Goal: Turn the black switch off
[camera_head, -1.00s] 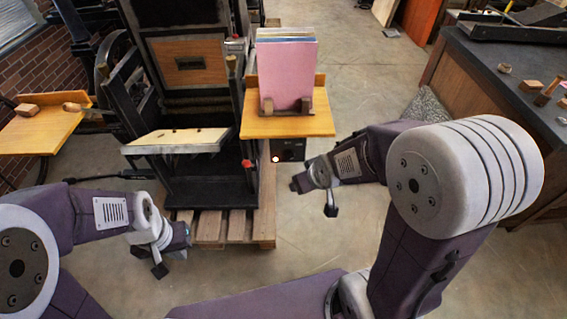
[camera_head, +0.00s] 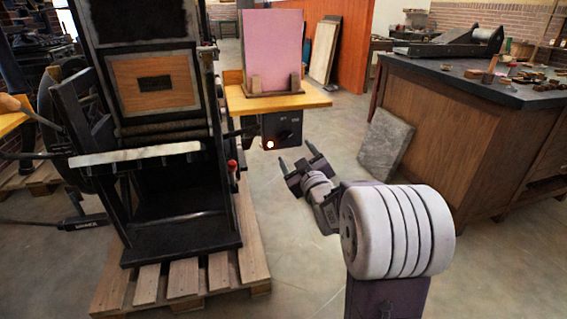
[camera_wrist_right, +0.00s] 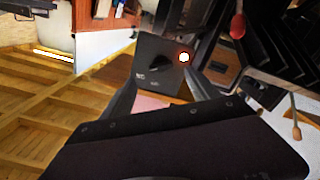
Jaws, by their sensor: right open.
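The black switch (camera_head: 286,131) is a rotary knob on the front of a dark box under the wooden shelf. A lit red-white lamp (camera_head: 270,144) glows at the box's lower left. The right wrist view shows the black knob (camera_wrist_right: 160,64) up close, with the glowing lamp (camera_wrist_right: 184,57) beside it. My right gripper (camera_head: 297,156) is open and empty, just below and in front of the box, its fingers pointing towards it. In the right wrist view the knob lies beyond and between the fingertips, with a gap. My left gripper is out of view.
The wooden shelf (camera_head: 279,102) above the box holds upright pink boards (camera_head: 272,50). A black press (camera_head: 180,229) on a wooden pallet (camera_head: 183,284) stands at the left, with a red-knobbed lever (camera_head: 232,165). A workbench (camera_head: 440,130) is at the right. Floor between is open.

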